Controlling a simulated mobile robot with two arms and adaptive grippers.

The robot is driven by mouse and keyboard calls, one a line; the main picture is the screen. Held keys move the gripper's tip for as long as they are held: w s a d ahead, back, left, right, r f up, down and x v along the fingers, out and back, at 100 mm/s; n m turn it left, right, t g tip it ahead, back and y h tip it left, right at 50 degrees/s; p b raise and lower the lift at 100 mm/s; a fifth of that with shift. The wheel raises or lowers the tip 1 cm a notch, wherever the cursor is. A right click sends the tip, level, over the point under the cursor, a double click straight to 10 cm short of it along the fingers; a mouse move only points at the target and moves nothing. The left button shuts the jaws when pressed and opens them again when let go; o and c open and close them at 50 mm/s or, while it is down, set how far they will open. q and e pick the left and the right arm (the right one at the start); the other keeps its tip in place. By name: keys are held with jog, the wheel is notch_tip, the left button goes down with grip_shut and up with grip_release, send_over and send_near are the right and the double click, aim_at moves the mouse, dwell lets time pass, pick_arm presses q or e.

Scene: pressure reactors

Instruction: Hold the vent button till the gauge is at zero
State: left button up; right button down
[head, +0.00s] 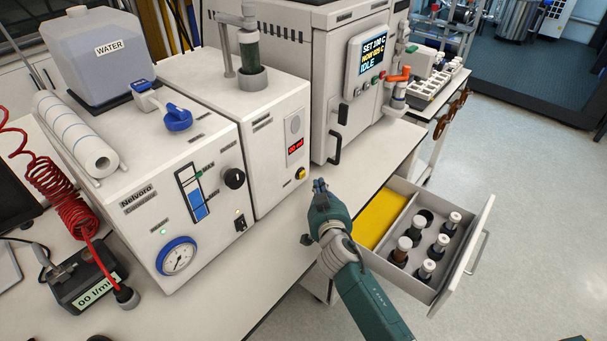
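A round gauge (178,256) with a blue rim sits low on the front of the white Nelvoro unit; its needle is too small to read surely. A yellow button (300,173) sits low on the front of the white box to the right, below a red display (295,147). No readable label marks it as the vent button. My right gripper (320,185) is just right of and a little below the yellow button in the picture, apart from it. Its fingers look closed together with nothing between them. My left gripper is not in view.
An open drawer (479,250) with several capped bottles and a yellow section is right of my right arm. A grey reactor cabinet (330,70) with an IDLE screen stands behind. A red coiled hose (62,200) and flow meter (92,285) are at left.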

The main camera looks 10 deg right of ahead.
jog(key=shift+s+d, duration=0.85)
jog(key=shift+s, duration=0.25)
jog(key=shift+f, duration=0.1)
dwell(0.9)
